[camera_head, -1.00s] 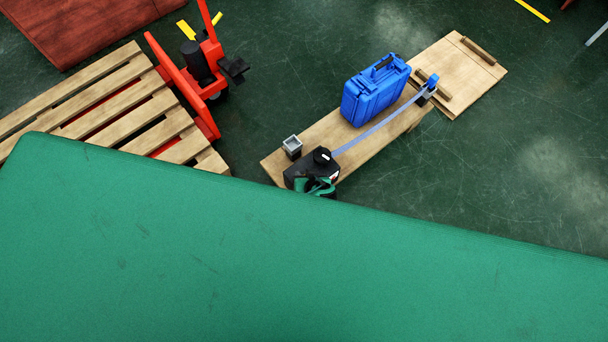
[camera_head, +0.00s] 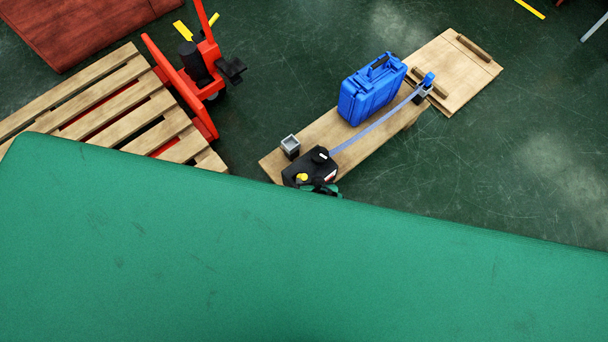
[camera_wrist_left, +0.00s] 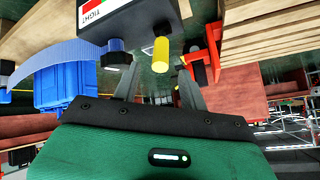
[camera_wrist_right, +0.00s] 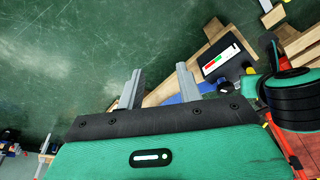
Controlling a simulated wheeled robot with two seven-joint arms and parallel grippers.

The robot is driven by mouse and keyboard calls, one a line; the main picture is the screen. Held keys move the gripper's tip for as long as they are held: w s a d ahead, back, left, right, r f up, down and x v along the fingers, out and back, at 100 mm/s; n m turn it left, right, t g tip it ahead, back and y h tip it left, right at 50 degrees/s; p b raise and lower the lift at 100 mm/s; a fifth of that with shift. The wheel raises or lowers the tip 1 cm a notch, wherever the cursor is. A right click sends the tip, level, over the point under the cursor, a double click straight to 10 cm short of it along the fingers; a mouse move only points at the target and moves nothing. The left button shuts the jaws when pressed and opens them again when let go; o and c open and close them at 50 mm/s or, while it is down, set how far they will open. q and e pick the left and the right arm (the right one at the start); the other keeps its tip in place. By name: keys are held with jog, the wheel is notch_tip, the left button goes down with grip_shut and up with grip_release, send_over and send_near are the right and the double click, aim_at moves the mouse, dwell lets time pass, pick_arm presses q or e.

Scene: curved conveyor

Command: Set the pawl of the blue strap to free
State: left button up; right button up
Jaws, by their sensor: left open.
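A black ratchet box (camera_head: 322,170) sits at the near end of a wooden plank. The blue strap (camera_head: 375,131) runs from it past the blue case to a blue-topped fitting (camera_head: 428,82). A yellow knob (camera_head: 302,177) stands out from the box. In the left wrist view the knob (camera_wrist_left: 161,50) lies just beyond and between my left fingertips (camera_wrist_left: 158,68), beside a dark blue round part (camera_wrist_left: 115,47). A label there reads TIGHT. The left gripper is open. My right gripper (camera_wrist_right: 158,78) is open and empty in its wrist view. The pawl's setting cannot be made out.
A blue case (camera_head: 368,92) stands on the plank (camera_head: 325,133). A small grey square holder (camera_head: 290,145) is beside the box. A slatted pallet (camera_head: 110,105) and red pallet jack (camera_head: 190,80) stand at left. Green floor at right is open.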

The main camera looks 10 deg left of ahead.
pick_arm(q)
jog(key=v, duration=0.7)
jog(key=shift+p, duration=0.3)
pick_arm(e)
jog(key=shift+f, duration=0.85)
pick_arm(q)
jog(key=shift+a, duration=0.1)
